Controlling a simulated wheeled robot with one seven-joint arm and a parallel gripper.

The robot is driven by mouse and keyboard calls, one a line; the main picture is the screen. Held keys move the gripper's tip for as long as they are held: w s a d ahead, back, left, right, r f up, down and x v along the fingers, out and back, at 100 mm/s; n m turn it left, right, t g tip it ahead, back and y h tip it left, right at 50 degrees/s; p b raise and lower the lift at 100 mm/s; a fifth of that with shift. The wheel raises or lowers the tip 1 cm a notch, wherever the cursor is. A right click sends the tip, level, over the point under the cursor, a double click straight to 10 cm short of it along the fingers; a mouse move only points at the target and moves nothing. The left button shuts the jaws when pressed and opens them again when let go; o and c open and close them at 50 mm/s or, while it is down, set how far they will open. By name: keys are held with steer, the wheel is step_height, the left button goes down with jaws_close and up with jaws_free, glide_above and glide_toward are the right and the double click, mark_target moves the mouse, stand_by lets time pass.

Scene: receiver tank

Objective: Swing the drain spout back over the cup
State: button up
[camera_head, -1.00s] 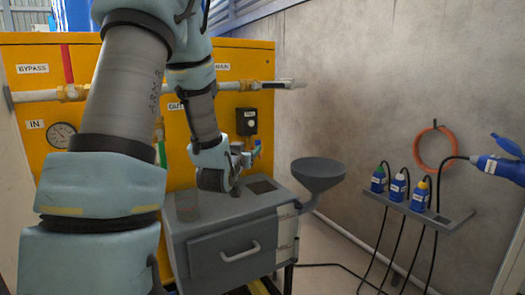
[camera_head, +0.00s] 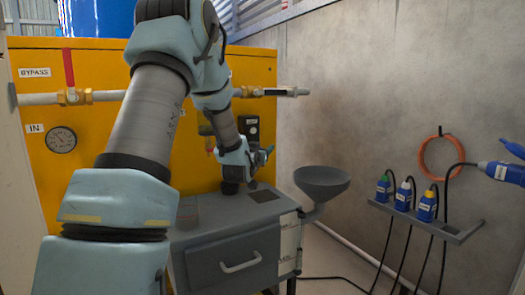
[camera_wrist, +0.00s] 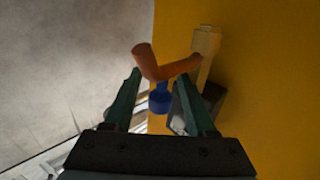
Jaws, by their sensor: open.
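In the wrist view a copper-coloured bent spout (camera_wrist: 169,70) runs from a brass fitting (camera_wrist: 206,41) on the yellow panel, with a blue part (camera_wrist: 160,98) below its bend. My gripper (camera_wrist: 160,78) is open, its two green fingers on either side of the spout and the blue part. I cannot tell whether either finger touches them. In the head view my gripper (camera_head: 264,156) is in front of the panel's right side, above the grey cabinet, and the spout is hidden there. No cup can be made out for certain; a dark funnel-shaped bowl (camera_head: 322,182) stands right of the cabinet.
The yellow panel (camera_head: 100,125) carries a gauge (camera_head: 61,140) and a white pipe (camera_head: 110,96) along its upper part. The grey cabinet (camera_head: 232,245) stands below my gripper. A wall shelf (camera_head: 430,220) holds several blue bottles at right. Bare wall lies between.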

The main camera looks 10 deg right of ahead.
steer(key=shift+c, duration=0.2)
jaws_close()
stand_by(0.3)
stand_by(1.0)
